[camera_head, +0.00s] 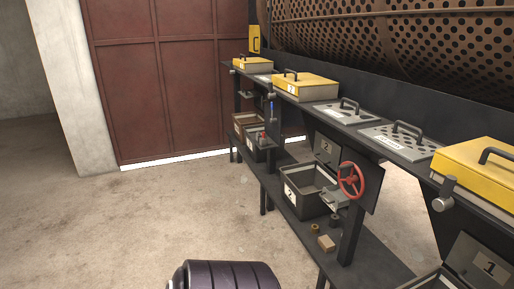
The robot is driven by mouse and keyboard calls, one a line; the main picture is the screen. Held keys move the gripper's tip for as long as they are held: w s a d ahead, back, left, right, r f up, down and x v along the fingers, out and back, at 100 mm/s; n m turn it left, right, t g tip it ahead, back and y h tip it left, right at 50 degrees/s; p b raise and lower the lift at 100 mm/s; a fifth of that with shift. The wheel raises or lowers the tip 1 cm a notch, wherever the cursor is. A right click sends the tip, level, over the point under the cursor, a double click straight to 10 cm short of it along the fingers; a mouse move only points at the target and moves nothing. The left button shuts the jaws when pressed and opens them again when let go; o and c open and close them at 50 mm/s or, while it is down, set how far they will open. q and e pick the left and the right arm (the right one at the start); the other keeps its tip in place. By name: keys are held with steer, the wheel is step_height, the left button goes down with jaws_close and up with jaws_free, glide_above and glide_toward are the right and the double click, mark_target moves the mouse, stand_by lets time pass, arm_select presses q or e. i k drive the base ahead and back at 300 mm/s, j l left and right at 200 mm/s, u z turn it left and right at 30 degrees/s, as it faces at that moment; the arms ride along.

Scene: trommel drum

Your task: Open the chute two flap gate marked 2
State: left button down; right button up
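The flap gate marked 2 (326,147) is a dark plate with a pale label, under the bench top, above and behind an open grey bin (304,190) that also bears a 2. A red handwheel (351,180) stands beside the bin on its right, on a small bracket near the bench leg. I cannot tell from this view whether the flap is open or shut. Neither gripper shows; only a dark ribbed part of my own body is at the bottom edge.
Yellow lidded boxes (305,86) and grey handled covers (398,140) line the bench top. A plate marked 1 (490,265) is at the lower right. A wooden block (326,243) lies on the lower shelf. The perforated drum (420,40) is behind. Concrete floor (160,215) at left is clear.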

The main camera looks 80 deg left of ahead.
mark_target(329, 152)
steer(key=u, duration=1.9)
steer(key=i+j, duration=0.35)
steer(key=i+j+z, duration=0.15)
steer(key=i+j, duration=0.55)
steer(key=i+j+z, duration=0.1)
steer(key=i+j, duration=0.2)
steer(key=j, duration=0.25)
steer(key=i+j, duration=0.35)
steer(key=i+j+z, duration=0.15)
steer(key=i+j, duration=0.15)
steer(key=j, duration=0.25)
steer(key=i+j, duration=0.3)
steer(key=j, duration=0.15)
steer(key=i+j+z, duration=0.1)
steer(key=i+j, duration=0.2)
steer(key=j, duration=0.2)
